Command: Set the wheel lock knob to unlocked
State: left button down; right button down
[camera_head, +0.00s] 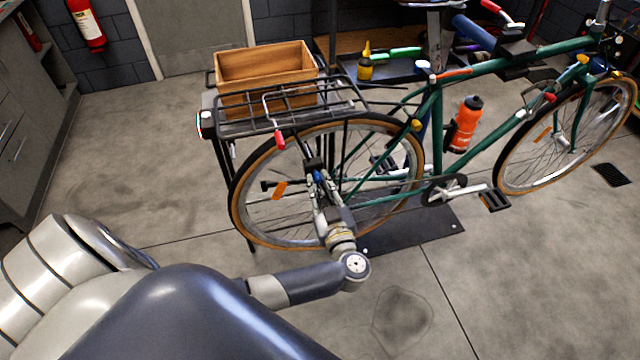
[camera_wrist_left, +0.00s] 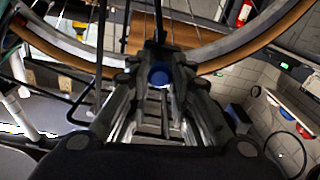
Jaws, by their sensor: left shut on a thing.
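The green bicycle (camera_head: 432,118) stands with its rear wheel (camera_head: 240,215) facing my left arm. My left gripper (camera_head: 316,172) reaches up to the middle of the rear wheel, near the hub. In the left wrist view, my left gripper (camera_wrist_left: 158,80) is shut on a small part with a blue round face, which I take to be the wheel lock knob (camera_wrist_left: 160,76). A dark stem runs up from it. The fingers cover much of the knob, and I cannot read its setting. My right gripper is not in view.
A rear rack (camera_head: 340,98) with a wooden crate (camera_head: 262,72) sits above the wheel. An orange bottle (camera_head: 466,124) is on the frame. A grey cabinet (camera_head: 30,130) stands at the left. The floor left of the wheel is clear.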

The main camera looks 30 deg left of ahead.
pick_arm(q)
jog(key=p+v, duration=0.3)
jog(key=v, duration=0.2)
jog(key=shift+s+d+f, duration=0.15)
jog(key=c, duration=1.4)
grip_release()
jog(key=shift+d, duration=0.1)
jog(key=shift+s, duration=0.1)
jog(key=v, duration=1.2)
